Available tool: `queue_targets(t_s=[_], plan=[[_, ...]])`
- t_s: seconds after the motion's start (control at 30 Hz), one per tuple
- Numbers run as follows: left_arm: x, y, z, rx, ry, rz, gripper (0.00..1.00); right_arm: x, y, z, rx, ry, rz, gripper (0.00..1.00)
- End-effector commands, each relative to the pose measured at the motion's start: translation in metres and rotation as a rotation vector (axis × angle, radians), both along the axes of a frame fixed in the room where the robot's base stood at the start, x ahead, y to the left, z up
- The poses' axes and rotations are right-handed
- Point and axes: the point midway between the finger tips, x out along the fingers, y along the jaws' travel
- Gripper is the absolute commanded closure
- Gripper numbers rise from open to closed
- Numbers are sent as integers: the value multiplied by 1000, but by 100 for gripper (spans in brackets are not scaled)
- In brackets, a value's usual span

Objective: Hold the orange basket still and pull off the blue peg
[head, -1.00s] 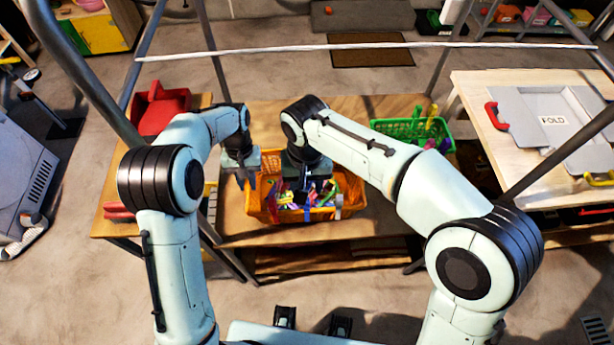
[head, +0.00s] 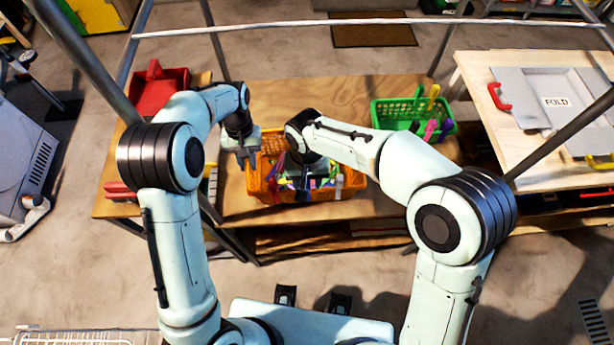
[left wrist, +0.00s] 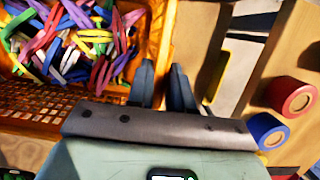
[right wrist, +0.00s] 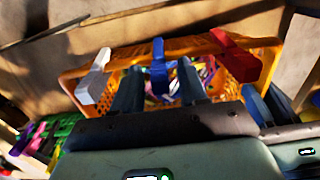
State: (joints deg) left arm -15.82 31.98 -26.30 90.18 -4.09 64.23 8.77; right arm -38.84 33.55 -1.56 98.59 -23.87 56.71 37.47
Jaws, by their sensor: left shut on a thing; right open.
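The orange basket (head: 258,188), filled with many coloured pegs, stands on the wooden table. My left gripper (head: 247,160) is shut on the basket's left wall; the wall (left wrist: 161,35) runs to its fingers (left wrist: 165,78) in the left wrist view. In the right wrist view, the blue peg (right wrist: 158,66) stands on the basket's rim, between a white peg (right wrist: 93,78) and a red peg (right wrist: 235,56). My right gripper (right wrist: 160,88) is open, with one finger on either side of the blue peg. In the head view, my right arm hides much of the basket.
A green basket (head: 405,112) with pegs stands to the right on the same table. A red bin (head: 160,92) is at the left. A board with a FOLD panel (head: 555,102) lies on the right-hand table. Metal frame posts rise on both sides.

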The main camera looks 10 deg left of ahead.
Motion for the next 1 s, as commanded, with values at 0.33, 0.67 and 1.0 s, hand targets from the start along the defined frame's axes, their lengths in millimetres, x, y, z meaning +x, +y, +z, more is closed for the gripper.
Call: queue_targets(t_s=[0.33, 0.67, 1.0], plan=[[0, 0, 0, 0, 0, 0, 100, 0, 0, 0, 0, 0, 0, 100], [0, 0, 0, 0, 0, 0, 100, 1, 0, 5, 1, -2, 0, 100], [0, 0, 0, 0, 0, 0, 100, 1, 0, 19, 1, -2, 0, 100]])
